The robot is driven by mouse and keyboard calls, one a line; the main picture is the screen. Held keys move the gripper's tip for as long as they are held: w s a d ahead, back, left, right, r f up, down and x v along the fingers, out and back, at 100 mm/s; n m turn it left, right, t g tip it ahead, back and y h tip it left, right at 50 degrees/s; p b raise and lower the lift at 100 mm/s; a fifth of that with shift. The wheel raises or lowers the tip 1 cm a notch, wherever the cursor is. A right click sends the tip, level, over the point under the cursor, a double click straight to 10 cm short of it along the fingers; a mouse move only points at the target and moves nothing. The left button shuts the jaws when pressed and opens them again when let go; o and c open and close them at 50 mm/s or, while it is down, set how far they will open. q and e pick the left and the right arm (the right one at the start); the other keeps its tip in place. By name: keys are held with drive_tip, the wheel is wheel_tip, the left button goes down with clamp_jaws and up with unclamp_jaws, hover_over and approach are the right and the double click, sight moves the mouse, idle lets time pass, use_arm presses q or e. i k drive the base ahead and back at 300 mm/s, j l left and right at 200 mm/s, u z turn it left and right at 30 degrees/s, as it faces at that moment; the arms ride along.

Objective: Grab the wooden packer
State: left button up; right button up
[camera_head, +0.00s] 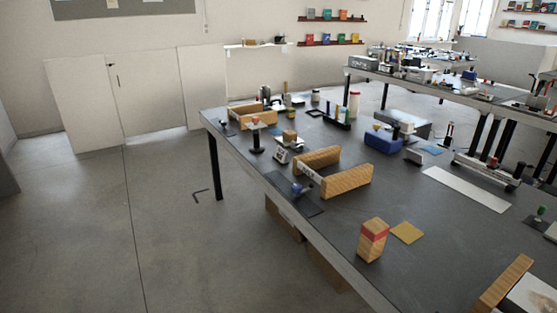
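No item is labelled as the wooden packer, and I cannot tell for certain which one it is. An upright wooden block (371,246) with a red band near its top stands by the near left edge of the dark table (440,255). A wooden holder (345,183) with two raised parallel sides sits farther back on the same table. Another wooden piece (505,281) shows at the lower right, cut off by the frame. A low wooden frame (240,111) sits at the table's far left end. Neither of my grippers is in view.
A yellow square (407,232) lies beside the banded block. A blue bin (383,142), a long white strip (466,188) and a dark mat (294,193) are on the table. Open floor (170,240) lies left of the table. A second bench stands behind.

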sight(289, 136)
drive_tip(key=i+j+u, duration=0.15)
drive_tip(key=u, duration=0.2)
drive_tip(key=i+j+u, duration=0.1)
drive_tip(key=u, duration=0.3)
drive_tip(key=i+u, duration=0.35)
drive_tip(key=i, duration=1.35)
drive_tip(key=i+j, duration=0.1)
drive_tip(key=i, duration=1.25)
drive_tip(key=i+z, duration=0.1)
drive_tip(key=i, duration=1.2)
drive_tip(key=z, duration=0.4)
drive_tip(key=i+j+z, duration=0.1)
drive_tip(key=z, duration=0.7)
drive_tip(key=i+j+z, duration=0.1)
drive_tip(key=z, duration=0.3)
drive_tip(key=j+z, duration=0.1)
drive_tip(key=z, duration=0.3)
